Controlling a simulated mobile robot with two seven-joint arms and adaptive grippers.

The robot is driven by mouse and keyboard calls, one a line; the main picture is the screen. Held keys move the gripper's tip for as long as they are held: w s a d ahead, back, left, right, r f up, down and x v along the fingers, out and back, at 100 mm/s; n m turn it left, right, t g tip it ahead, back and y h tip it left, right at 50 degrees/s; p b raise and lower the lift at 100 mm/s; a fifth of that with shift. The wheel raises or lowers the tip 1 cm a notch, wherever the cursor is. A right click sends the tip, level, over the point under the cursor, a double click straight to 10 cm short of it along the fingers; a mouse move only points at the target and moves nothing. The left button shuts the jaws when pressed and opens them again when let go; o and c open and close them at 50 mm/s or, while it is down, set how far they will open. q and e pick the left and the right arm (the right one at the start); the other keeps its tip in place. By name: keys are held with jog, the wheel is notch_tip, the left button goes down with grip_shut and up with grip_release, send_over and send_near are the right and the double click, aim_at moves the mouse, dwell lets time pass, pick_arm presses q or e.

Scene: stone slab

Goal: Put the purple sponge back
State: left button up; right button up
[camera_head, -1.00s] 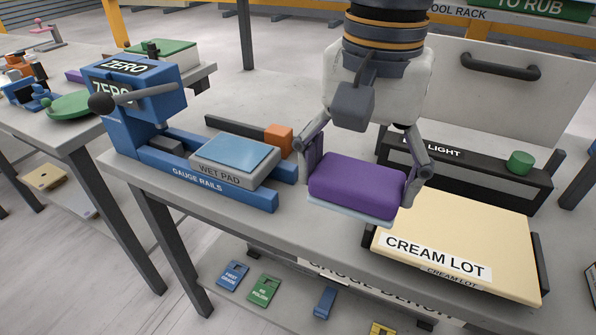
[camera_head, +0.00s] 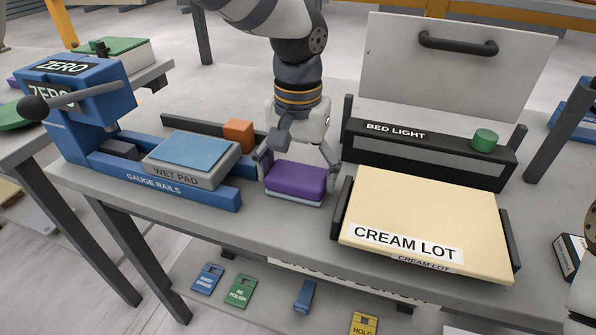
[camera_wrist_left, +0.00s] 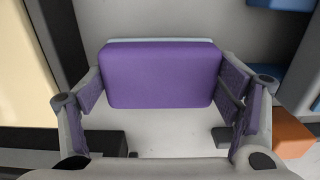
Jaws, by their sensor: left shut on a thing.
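The purple sponge (camera_head: 295,181), a block with a thin pale blue layer underneath, is between the fingers of my left gripper (camera_head: 298,168). The gripper is shut on it from both sides. The sponge is level and low over the bench (camera_head: 290,226), between the wet pad and the cream slab; I cannot tell whether it touches the bench top. In the left wrist view the sponge (camera_wrist_left: 160,76) spans the gap between the two fingers (camera_wrist_left: 163,95).
The wet pad (camera_head: 190,175) on blue gauge rails (camera_head: 160,185) and an orange block (camera_head: 239,133) are left of the sponge. The cream slab (camera_head: 425,220) in its dark holder is to the right. The black bed light (camera_head: 425,150) stands behind it. Tags lie on a lower shelf.

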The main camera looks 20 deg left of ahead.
aim_at(298, 173)
pick_arm(q)
jog(key=shift+f, duration=0.1)
jog(key=o, duration=1.1)
jog(key=shift+c, duration=0.2)
notch_tip(298, 173, up, 12)
